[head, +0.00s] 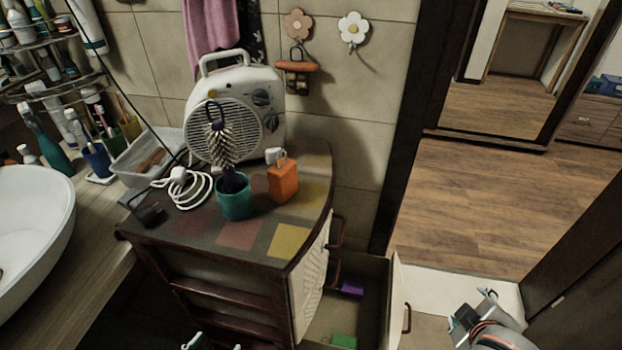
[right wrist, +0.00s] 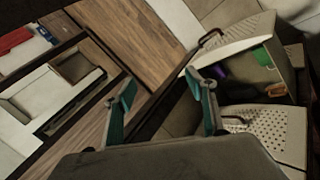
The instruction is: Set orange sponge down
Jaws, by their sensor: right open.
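A small orange patch (right wrist: 270,88), possibly the sponge, shows in the open drawer (right wrist: 240,44) in the right wrist view; it is too small to be sure. Beside it are a green block (right wrist: 262,56) and a purple one (right wrist: 221,69). An orange block-like item with a pale top (head: 283,181) stands on the cabinet top. My right gripper (head: 471,308) is open and empty, right of the drawer, apart from it; its two fingers (right wrist: 165,90) stand wide apart. Only the fingertips of my left gripper (head: 213,344) show at the bottom edge, spread apart.
The cabinet top (head: 240,235) holds a white fan heater (head: 238,105), a teal cup (head: 235,200) with a brush, and a white cord. A white basin (head: 35,225) is at left. A dark door frame (head: 410,120) rises behind the drawer; open wooden floor (head: 490,200) lies beyond.

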